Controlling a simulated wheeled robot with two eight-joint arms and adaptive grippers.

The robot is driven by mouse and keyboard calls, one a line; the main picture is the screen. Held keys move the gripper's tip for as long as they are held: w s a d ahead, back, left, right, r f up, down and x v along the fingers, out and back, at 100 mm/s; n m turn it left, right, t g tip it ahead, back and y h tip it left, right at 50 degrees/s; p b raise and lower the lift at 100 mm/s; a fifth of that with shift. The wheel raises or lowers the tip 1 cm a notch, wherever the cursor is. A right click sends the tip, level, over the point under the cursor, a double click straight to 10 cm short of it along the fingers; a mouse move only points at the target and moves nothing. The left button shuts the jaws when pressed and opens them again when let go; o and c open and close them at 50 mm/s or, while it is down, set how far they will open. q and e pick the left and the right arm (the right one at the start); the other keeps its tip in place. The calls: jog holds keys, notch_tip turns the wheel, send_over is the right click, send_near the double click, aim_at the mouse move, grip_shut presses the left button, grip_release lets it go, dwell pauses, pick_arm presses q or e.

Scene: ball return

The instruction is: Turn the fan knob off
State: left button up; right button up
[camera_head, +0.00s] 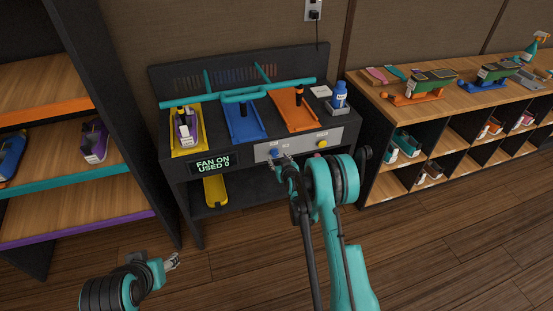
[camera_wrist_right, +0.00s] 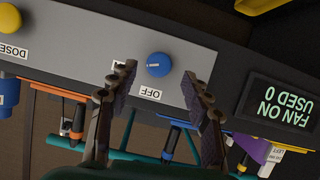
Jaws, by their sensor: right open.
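The fan knob is a round blue dial with a white pointer line, on the grey panel (camera_head: 337,138) of the dark bench. It shows in the wrist view (camera_wrist_right: 158,65) and in the head view (camera_head: 273,152). In the wrist view its line lies toward a label half hidden by a finger; an "OFF" label (camera_wrist_right: 150,93) sits below it. The display (camera_head: 213,164) reads "FAN ON USED 0". My right gripper (camera_head: 282,163) is open, its fingertips (camera_wrist_right: 157,83) either side of the knob in view; contact cannot be told. My left gripper (camera_head: 173,262) is low, away from the bench.
A yellow knob (camera_head: 322,143) is on the same panel, right of the blue one. Yellow, blue (camera_head: 245,121) and orange (camera_head: 296,109) trays sit on top, with a teal bar (camera_head: 237,94) behind. A blue bottle (camera_head: 340,95) stands at right. Shelves flank the bench.

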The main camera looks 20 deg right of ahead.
aim_at(276, 156)
jog(key=shift+b+x, duration=0.45)
jog(key=shift+x, duration=1.45)
jog(key=shift+c, duration=0.4)
grip_shut()
